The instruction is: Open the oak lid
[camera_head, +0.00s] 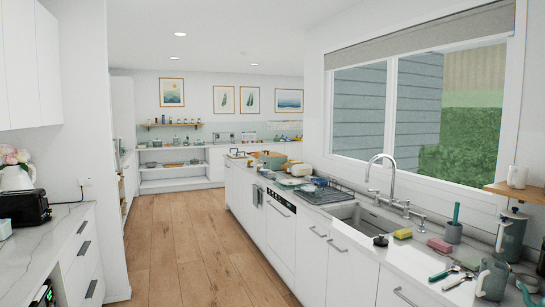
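I cannot pick out an oak lid with certainty. A teal and orange-brown pot-like item (270,158) stands at the far end of the right counter (425,262). It is too small to tell whether its top is a wooden lid. Pale dishes (296,171) stand just in front of it, and their details are not clear either. My gripper and arm are not in view.
A clear wood floor (190,245) runs between the right counter and a left counter (50,240). The right counter has a sink (352,217), a yellow sponge (402,233) and a grey jug (491,279). A black toaster (25,207) sits at left.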

